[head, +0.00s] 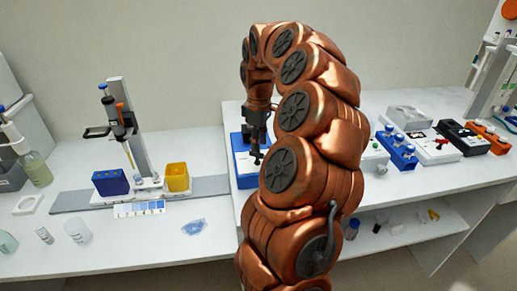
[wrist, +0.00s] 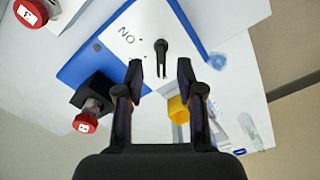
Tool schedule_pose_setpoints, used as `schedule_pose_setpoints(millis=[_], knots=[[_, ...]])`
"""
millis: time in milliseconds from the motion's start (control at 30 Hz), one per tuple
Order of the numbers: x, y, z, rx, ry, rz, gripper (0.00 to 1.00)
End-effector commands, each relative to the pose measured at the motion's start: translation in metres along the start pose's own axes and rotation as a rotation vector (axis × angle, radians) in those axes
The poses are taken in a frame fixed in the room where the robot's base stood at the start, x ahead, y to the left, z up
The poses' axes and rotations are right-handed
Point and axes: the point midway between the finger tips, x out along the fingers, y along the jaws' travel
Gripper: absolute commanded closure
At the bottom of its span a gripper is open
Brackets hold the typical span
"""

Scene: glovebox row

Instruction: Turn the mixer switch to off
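The mixer appears to be the blue box with a white top panel (wrist: 93,58); it also shows in the head view (head: 240,167), partly hidden by my arm. A black switch handle (wrist: 161,56) stands on the panel, near printed letters reading "ON" that appear upside down. My gripper (wrist: 160,73) is open, with one finger on each side of the switch handle in the wrist view. A gap shows between each finger and the handle. In the head view my gripper (head: 257,154) points down over the blue box.
Two red-topped knobs, one on a black block (wrist: 86,122) and one at the upper left (wrist: 31,12), are near the box. A yellow container (head: 177,177) and dark blue container (head: 110,182) stand left. Several devices, including a blue one (head: 396,150), line the right bench.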

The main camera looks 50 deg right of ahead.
Motion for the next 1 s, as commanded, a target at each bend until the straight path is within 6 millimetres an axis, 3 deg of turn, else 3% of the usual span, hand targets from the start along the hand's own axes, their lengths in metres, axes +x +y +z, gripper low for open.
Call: schedule_pose_setpoints(millis=[200, 400, 700, 1000], knots=[[-0.04, 0.0, -0.001, -0.001, 0.001, 0.002, 0.62], [-0.067, 0.0, -0.001, -0.001, 0.001, 0.001, 0.62], [-0.085, -0.001, -0.001, -0.002, 0.0, -0.001, 0.62], [-0.087, -0.001, -0.001, -0.003, -0.001, -0.002, 0.62]])
